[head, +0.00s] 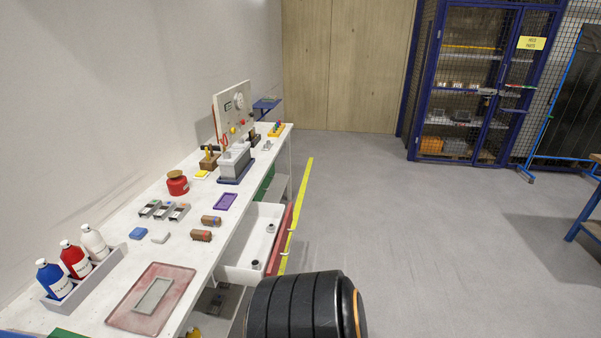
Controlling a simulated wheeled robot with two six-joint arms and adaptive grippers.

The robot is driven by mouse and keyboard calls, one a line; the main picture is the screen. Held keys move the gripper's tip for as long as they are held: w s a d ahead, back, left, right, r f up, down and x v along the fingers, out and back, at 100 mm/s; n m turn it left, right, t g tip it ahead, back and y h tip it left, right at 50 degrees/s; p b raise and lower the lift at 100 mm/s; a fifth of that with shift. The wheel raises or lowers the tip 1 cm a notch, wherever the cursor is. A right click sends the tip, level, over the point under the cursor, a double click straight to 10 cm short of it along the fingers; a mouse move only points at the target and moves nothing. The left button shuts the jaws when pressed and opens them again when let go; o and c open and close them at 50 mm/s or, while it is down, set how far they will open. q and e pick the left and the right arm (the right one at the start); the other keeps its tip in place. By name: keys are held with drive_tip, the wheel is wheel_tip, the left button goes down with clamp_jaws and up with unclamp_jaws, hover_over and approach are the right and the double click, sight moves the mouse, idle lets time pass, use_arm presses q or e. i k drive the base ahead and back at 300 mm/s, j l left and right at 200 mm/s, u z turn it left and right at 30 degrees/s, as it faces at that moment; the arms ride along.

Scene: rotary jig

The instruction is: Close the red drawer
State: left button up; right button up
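The red drawer (285,235) is pulled out from the right side of the white workbench. Its red front faces the aisle and its white interior is visible, with a few small dark and grey round parts inside. A black ribbed cylindrical part of my own arm (300,305) fills the bottom centre, in front of the drawer's near end. No gripper fingers of mine show in the head view, so neither gripper's state or position can be seen.
The white workbench (180,255) holds bottles in a tray (85,275), a pink tray (150,298), brushes, a red can (177,183) and a grey fixture (236,162). A green drawer front (264,184) is beyond the red one. Open grey floor lies right.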

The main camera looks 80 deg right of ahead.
sight(250, 242)
drive_tip(key=z, duration=2.45)
